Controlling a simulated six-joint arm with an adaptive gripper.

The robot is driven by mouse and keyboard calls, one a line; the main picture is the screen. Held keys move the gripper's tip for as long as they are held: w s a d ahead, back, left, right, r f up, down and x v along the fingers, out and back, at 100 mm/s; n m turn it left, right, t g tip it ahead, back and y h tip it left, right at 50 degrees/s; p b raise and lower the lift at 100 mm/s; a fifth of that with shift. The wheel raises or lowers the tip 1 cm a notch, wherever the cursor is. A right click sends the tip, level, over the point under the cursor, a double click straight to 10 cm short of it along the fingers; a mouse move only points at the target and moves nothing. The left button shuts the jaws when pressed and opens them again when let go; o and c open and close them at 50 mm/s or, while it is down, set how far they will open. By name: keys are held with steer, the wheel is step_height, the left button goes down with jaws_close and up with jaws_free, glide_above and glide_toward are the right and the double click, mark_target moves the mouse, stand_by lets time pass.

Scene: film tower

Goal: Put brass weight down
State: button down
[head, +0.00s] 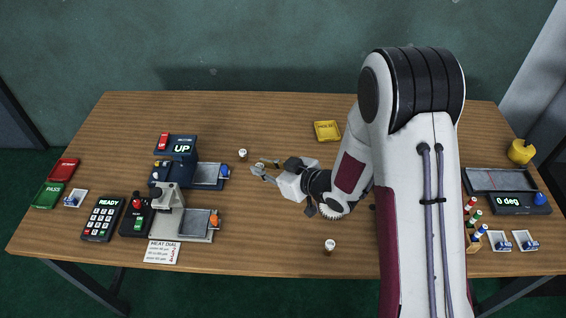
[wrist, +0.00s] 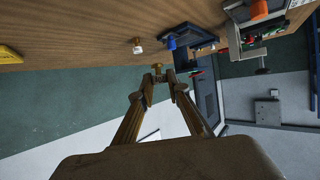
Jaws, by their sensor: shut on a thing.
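My gripper (head: 259,167) reaches left from my arm over the middle of the table. In the wrist view its two fingertips (wrist: 158,76) are closed on the brass weight (wrist: 157,68), a small knob-shaped piece. In the head view the weight is a tiny pale spot between the fingertips, partly hidden by them. I cannot tell how far the weight is from the tabletop.
A white-capped vial (head: 242,154) stands just beyond the fingertips; another (head: 329,246) stands near the front edge. The blue "UP" device (head: 181,149) and grey press (head: 172,208) are left. A yellow pad (head: 327,131) lies behind. Wood around the gripper is mostly clear.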

steer(key=w+d+m+t+h, duration=0.3)
steer(key=w+d, duration=0.3)
steer(key=w, duration=0.7)
steer(key=shift+d+r+m+h, duration=0.25)
steer(key=shift+m+h, duration=0.35)
steer(key=shift+m, duration=0.3)
steer(key=shift+f, duration=3.05)
steer(key=shift+f, duration=0.1)
steer(key=shift+f, duration=1.75)
steer(key=shift+f, duration=0.2)
steer(key=c, duration=1.9)
jaws_free()
